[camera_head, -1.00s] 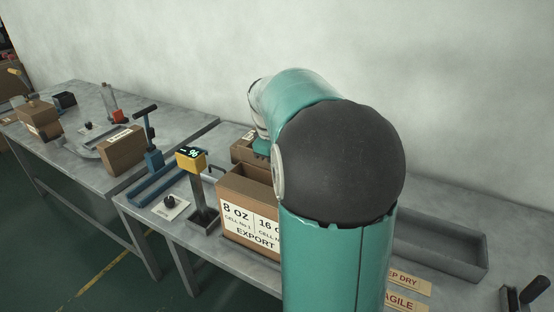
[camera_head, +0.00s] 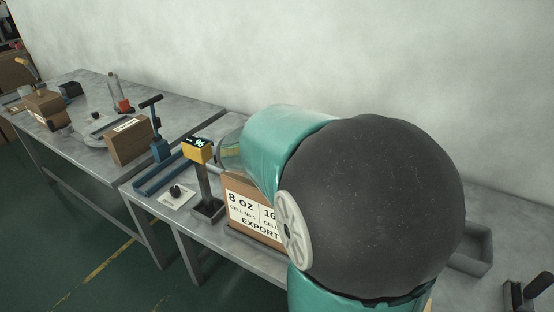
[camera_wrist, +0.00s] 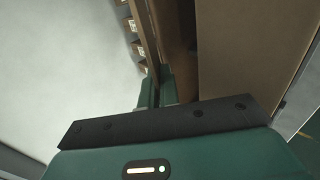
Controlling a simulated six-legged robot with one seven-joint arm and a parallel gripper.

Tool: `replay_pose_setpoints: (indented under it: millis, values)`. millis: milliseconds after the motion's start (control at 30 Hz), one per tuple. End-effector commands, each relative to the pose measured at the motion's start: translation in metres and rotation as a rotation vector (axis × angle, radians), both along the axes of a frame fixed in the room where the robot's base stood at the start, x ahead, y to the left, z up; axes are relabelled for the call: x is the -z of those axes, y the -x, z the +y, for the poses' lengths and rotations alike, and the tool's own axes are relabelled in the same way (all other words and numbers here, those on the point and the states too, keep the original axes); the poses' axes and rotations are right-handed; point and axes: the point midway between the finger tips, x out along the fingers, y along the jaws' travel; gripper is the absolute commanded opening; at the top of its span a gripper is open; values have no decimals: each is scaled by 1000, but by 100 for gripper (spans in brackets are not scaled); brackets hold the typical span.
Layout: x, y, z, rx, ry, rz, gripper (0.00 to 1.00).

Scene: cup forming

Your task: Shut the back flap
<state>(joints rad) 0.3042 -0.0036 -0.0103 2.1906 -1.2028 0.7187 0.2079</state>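The cardboard box (camera_head: 250,208) stands on the bench in the head view. Its printed front shows "8 OZ" and "EXPORT"; my arm hides its top and right part. In the wrist view, a broad cardboard panel (camera_wrist: 245,50) lies to the right, with a dark gap left of it. A narrow brown cardboard edge (camera_wrist: 147,32) runs down to my fingers. I cannot tell which of these is the back flap. My gripper (camera_wrist: 156,92) has its green fingertips close together at the end of that edge. I cannot tell whether they touch or hold it.
A yellow-headed display post (camera_head: 199,150) stands left of the box, beside a white plate with a black knob (camera_head: 176,192). A blue stand (camera_head: 158,145) and another box (camera_head: 130,141) are farther left. A grey tray (camera_head: 474,248) shows at the right.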

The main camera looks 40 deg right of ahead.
Motion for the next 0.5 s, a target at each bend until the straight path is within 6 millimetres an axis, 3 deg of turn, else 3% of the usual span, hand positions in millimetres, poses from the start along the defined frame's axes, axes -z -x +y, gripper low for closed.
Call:
replay_pose_setpoints:
  millis: [500]
  values:
    - [2,1,0,5,37,-11,0]
